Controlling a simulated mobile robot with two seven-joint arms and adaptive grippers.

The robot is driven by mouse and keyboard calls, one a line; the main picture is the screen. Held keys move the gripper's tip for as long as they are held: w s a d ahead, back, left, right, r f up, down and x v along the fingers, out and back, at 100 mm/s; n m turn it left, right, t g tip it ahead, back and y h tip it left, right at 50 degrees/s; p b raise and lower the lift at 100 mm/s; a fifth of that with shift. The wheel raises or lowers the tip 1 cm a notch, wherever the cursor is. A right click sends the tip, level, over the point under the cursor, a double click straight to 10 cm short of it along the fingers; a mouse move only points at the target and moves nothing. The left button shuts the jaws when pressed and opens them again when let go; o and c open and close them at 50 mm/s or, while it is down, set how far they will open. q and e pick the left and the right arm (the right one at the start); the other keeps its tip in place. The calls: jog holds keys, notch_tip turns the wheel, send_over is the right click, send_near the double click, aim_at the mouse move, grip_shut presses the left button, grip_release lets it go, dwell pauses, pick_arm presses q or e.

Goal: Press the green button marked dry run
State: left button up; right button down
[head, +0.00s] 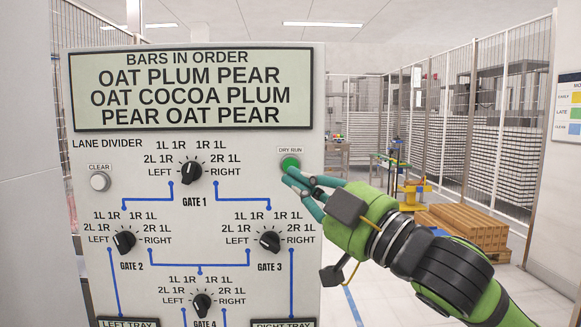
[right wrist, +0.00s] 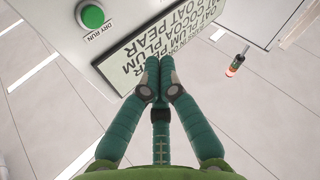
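The green button (head: 290,162), labelled DRY RUN, is on the right side of the upright panel, below the display. It also shows at the top left of the right wrist view (right wrist: 92,15). My right gripper (head: 293,181) is in front of the panel, its fingertips just below the button in the head view. In the right wrist view its fingertips (right wrist: 159,65) are together with nothing between them. They point toward the display, and the button is apart from them, to their left. My left gripper is not in view.
The panel (head: 230,275) carries a display (head: 192,88) listing bars in order, a grey CLEAR button (head: 100,181) at left, and several black gate knobs, including Gate 1 (head: 190,171) and Gate 3 (head: 269,241). Wooden pallets (head: 460,225) and mesh fencing stand behind at right.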

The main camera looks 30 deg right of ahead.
jog(key=shift+w+d, duration=0.1)
jog(key=w+d+p, duration=0.3)
jog(key=w+d, duration=0.1)
jog(key=w, duration=0.3)
jog(key=shift+w+d+p, duration=0.2)
jog(key=shift+p, duration=0.1)
jog(key=shift+w+d, duration=0.1)
dwell(1.3)
jog(key=shift+w+d, duration=0.15)
jog(key=shift+w, duration=0.1)
